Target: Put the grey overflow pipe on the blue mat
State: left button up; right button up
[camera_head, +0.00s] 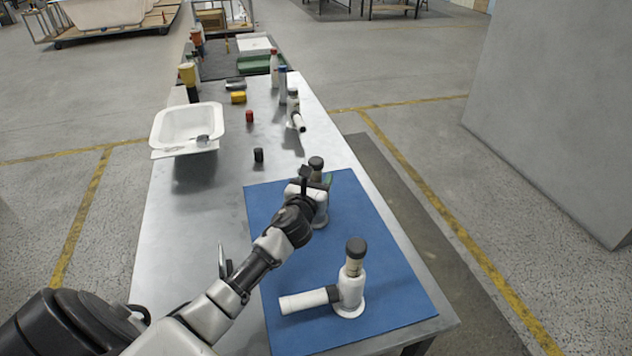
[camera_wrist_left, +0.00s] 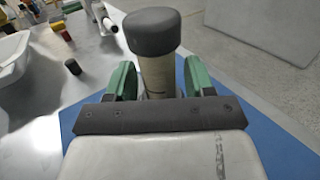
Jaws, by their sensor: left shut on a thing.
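A pale grey overflow pipe (camera_head: 321,213) with a dark cap is upright over the far part of the blue mat (camera_head: 385,230). My left gripper (camera_head: 312,184) is shut on it from the near side. I cannot tell whether its base touches the mat. In the left wrist view, the pipe (camera_wrist_left: 159,75) stands between the green finger pads of my left gripper (camera_wrist_left: 152,85), its cap above them. Its lower part is hidden. A similar pale pipe (camera_head: 352,287) with a side branch stands on the near part of the mat. My right gripper is not in view.
A third pipe fitting (camera_head: 297,118) stands on the bare metal table (camera_head: 180,240) beyond the mat. A white basin (camera_head: 187,122), a black cylinder (camera_head: 259,155), a red cylinder (camera_head: 249,116) and bottles (camera_head: 274,68) also stand there. The mat's middle right is clear.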

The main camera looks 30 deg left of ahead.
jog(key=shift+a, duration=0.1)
pick_arm(q)
jog(key=shift+f, duration=0.15)
jog(key=o, duration=1.2)
jog(key=shift+o, duration=0.2)
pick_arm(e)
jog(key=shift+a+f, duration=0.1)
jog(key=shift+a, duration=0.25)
pick_arm(q)
jog(key=shift+r, duration=0.2)
jog(key=v, duration=1.2)
jog(key=shift+b, duration=0.3)
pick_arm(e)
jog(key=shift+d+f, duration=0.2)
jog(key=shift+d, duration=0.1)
pick_arm(q)
jog(key=shift+s, duration=0.1)
